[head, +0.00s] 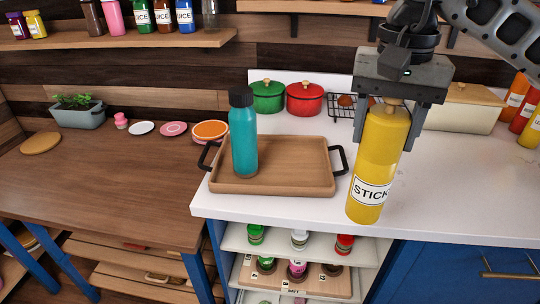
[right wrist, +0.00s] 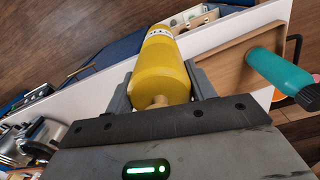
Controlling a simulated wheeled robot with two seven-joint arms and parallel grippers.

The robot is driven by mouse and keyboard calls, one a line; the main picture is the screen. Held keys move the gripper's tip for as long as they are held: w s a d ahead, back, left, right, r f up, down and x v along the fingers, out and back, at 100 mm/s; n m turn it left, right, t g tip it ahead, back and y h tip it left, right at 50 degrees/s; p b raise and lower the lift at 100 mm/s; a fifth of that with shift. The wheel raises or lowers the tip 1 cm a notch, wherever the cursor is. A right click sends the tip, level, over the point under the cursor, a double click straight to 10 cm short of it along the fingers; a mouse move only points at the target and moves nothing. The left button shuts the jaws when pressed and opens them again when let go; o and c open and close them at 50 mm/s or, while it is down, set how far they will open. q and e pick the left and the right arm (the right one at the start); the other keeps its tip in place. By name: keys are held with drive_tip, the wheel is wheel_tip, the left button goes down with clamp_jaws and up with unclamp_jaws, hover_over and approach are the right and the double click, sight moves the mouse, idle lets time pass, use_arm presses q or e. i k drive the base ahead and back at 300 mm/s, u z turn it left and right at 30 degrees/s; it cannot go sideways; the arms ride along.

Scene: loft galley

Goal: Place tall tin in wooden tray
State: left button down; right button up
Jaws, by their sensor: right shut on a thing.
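The tall tin is a yellow cylinder (head: 374,165) with a white label reading "STICK" and a small wooden knob on top. It is upright at the front of the white counter, right of the tray; I cannot tell whether its base touches the counter. My right gripper (head: 387,125) is shut on its upper part from above. The right wrist view shows the tin (right wrist: 162,72) between the fingers (right wrist: 165,90). The wooden tray (head: 290,183) with black handles lies left of the tin. A teal bottle (head: 243,138) stands in the tray's left part. My left gripper is not in view.
Green (head: 267,96) and red (head: 304,98) pots, a wire rack (head: 343,108) and a cream box (head: 462,108) stand behind. The tray's middle and right are bare. Open shelves (head: 300,245) lie below the counter's front edge.

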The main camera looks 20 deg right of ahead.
sight(299, 165)
drive_tip(key=i, duration=0.9)
